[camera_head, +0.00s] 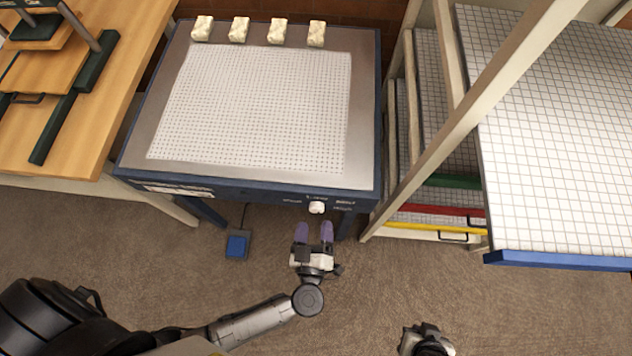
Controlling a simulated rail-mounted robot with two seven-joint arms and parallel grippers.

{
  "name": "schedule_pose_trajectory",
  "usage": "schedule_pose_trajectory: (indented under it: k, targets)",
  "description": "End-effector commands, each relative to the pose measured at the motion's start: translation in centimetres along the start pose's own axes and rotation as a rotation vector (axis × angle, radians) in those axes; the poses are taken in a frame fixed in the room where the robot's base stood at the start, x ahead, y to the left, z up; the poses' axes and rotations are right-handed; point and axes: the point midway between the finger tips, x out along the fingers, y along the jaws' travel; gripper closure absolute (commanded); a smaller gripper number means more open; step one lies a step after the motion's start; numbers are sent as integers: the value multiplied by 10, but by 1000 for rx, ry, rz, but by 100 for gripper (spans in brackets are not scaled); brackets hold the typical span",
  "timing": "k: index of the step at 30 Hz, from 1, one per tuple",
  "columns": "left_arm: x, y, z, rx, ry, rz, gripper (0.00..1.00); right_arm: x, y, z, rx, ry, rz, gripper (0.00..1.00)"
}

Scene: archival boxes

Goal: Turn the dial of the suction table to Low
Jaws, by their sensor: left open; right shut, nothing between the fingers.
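The suction table (365,110) has a blue frame and a white perforated top. Its white dial (317,207) sits on the front panel, toward the right, with small labels around it that are too small to read. My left gripper (314,232) has purple fingertips and is open just below the dial in the picture. Its fingers point at the panel and appear apart from the dial. My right gripper (424,332) is shut and empty at the bottom edge, away from the table and partly cut off.
Several cream blocks (239,30) line the table's back edge. A blue foot pedal (237,245) lies on the floor. A wooden bench (90,140) stands at left. A rack (400,190) with gridded trays (560,130) stands at right.

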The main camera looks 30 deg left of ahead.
Motion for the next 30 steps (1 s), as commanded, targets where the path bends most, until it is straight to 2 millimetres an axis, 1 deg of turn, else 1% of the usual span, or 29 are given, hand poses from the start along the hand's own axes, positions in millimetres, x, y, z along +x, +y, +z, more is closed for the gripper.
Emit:
schedule_pose_trajectory:
  k: [1,3,9,15,23,26,30]
  targets:
    - [9,-1,1,0,3,2,34,3,0,1,2,0,-1,100]
    - [18,0,0,1,3,2,34,4,-1,1,3,0,-2,100]
    - [37,0,0,0,1,1,34,8,-2,2,7,1,-6,100]
    - [44,0,0,1,0,1,34,8,-3,2,8,1,-6,100]
    - [44,0,0,0,0,1,34,8,-2,2,7,1,-6,100]
    - [44,0,0,1,0,1,42,8,-2,2,4,1,-4,100]
    - [44,0,0,0,0,1,56,8,0,2,0,0,-1,100]
